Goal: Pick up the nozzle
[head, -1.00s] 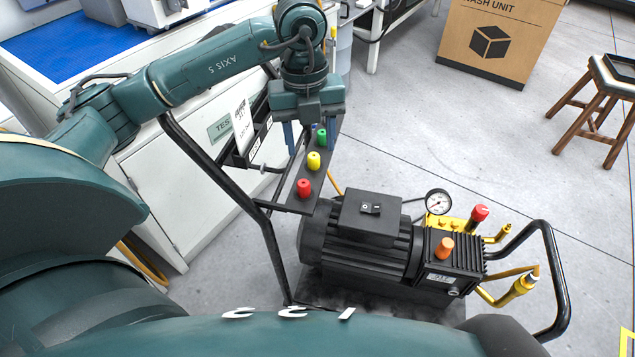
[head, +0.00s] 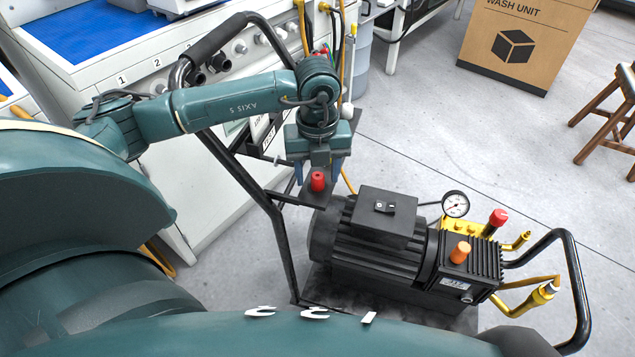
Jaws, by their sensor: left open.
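A red nozzle (head: 317,181) stands upright at the near end of the dark rack (head: 284,197) on the pressure washer cart. My left gripper (head: 318,177) is over this rack, pointing down, with its two blue fingers apart. The red nozzle shows between the fingers, and I cannot tell whether they reach down around it. Nothing is seen gripped. The rest of the rack, where other coloured nozzles stood, is hidden behind my gripper. My right gripper is out of view.
The washer's black motor (head: 375,240) and pump with a pressure gauge (head: 455,204) stand right of the rack. The cart's black handle frame (head: 240,170) rises close to my left arm. A white bench (head: 165,190) stands behind.

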